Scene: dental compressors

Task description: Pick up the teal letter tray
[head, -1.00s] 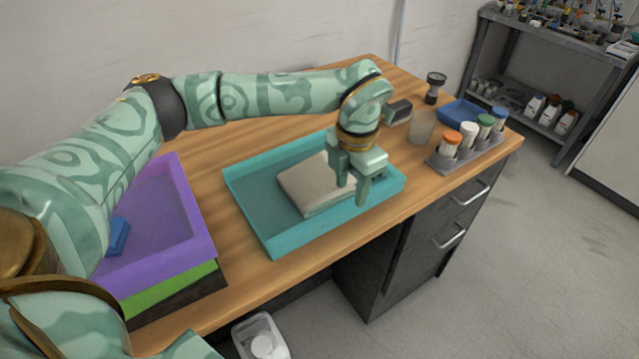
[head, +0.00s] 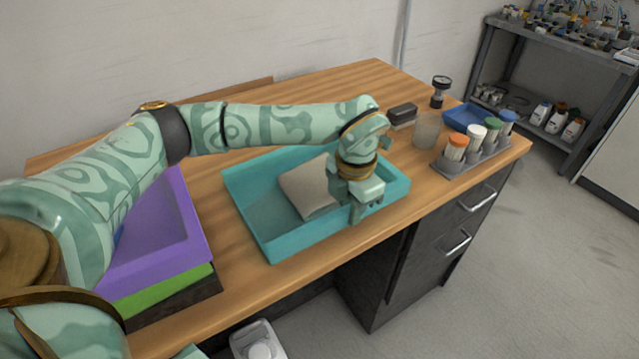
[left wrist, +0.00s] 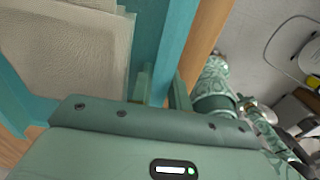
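The teal letter tray (head: 262,232) lies on the wooden desk, with a folded beige cloth-like item (head: 307,187) inside it. My left gripper (head: 358,212) is at the tray's front wall, towards its right end, pointing down. In the left wrist view, the two fingers (left wrist: 162,92) stand on either side of the teal wall (left wrist: 160,45), with little or no gap visible. The gripper appears shut on that wall. The tray still rests on the desk. My right gripper does not show.
Stacked purple (head: 190,240) and green (head: 180,288) trays stand to the left. A rack of capped bottles (head: 470,160), a clear cup (head: 426,130), a dark block (head: 403,115) and a blue tray (head: 463,117) are at right. A bin (head: 258,340) stands below the front edge.

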